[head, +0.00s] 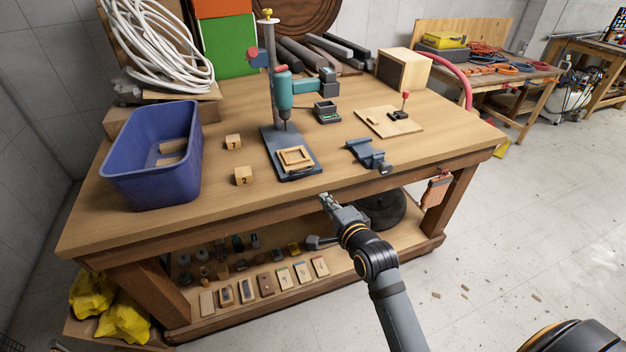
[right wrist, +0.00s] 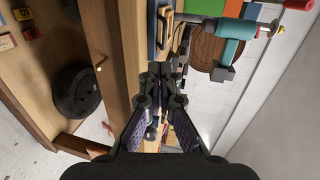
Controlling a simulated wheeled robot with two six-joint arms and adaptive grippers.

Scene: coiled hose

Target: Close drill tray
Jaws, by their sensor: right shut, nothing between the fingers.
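A teal drill press (head: 283,92) stands on the workbench, with a dark blue-grey base plate (head: 290,172). A square wooden tray (head: 295,158) lies on that base below the drill, near the bench's front edge. A small dark box (head: 327,112) with green inside sits to the right of the drill. My right gripper (head: 326,199) is shut and empty at the bench's front edge, in front of the base plate and apart from the tray. In the right wrist view, the gripper (right wrist: 160,72) points toward the bench, with the teal drill (right wrist: 230,28) upper right. My left gripper is out of view.
A grey vise (head: 367,154) sits right of the drill base. Numbered wooden blocks (head: 243,176) and a blue bin (head: 155,160) stand left of it. A board with a red-knobbed lever (head: 389,120) lies farther right. The lower shelf holds several small parts.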

